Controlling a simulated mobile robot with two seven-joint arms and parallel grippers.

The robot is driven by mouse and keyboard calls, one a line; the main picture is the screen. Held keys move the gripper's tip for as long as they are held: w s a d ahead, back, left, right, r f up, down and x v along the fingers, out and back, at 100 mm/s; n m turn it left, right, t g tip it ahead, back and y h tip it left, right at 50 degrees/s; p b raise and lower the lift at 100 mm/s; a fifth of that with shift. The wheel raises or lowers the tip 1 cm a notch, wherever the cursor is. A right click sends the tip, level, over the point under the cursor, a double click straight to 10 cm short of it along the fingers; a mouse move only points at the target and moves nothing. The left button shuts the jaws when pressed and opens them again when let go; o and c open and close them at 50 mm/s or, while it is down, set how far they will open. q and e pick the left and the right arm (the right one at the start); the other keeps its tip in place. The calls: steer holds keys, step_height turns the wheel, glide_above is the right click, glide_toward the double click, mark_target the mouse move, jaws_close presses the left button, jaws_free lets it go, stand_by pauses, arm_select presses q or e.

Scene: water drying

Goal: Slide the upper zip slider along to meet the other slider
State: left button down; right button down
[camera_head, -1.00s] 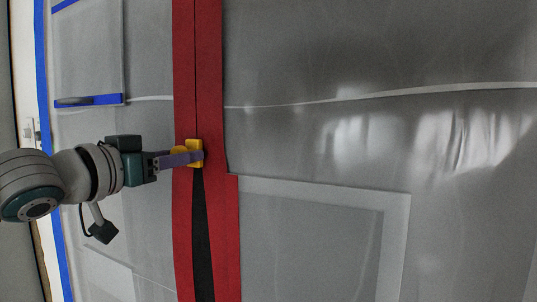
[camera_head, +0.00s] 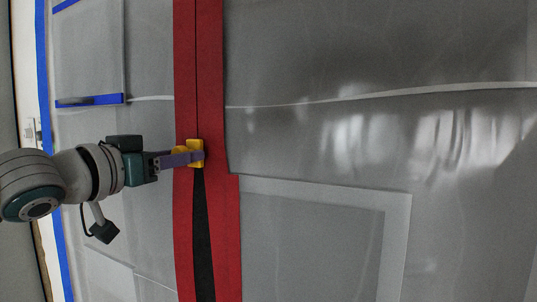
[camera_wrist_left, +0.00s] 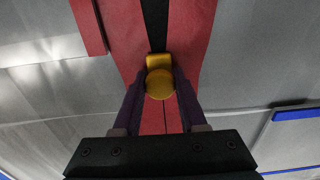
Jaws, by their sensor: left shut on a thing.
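A yellow zip slider (camera_head: 195,148) sits on the red zip strip (camera_head: 210,70) in the head view. My left gripper (camera_head: 197,156) comes in from the left and is shut on this slider. In the left wrist view the slider (camera_wrist_left: 159,82) lies between the two purple fingers of my left gripper (camera_wrist_left: 158,92). In the head view the zip is closed above the slider, and a dark gap (camera_head: 203,240) widens below it. No second slider shows in these frames. My right gripper is not in view.
Grey translucent plastic sheeting (camera_head: 300,140) spreads on both sides of the red strip. A paler rectangular panel (camera_head: 395,240) lies at lower right. Blue tape (camera_head: 90,100) marks the sheeting at upper left. The strip above and below the slider is unobstructed.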

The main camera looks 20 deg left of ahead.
arm_select(q)
step_height(320, 180, down, 51)
steer(key=b, duration=3.8)
steer(key=shift+r, duration=0.15)
steer(key=shift+c, duration=2.3)
jaws_free()
steer(key=shift+s+r, duration=0.1)
steer(key=s+p, duration=0.1)
steer(key=s, duration=0.8)
steer(key=shift+s+a, duration=0.4)
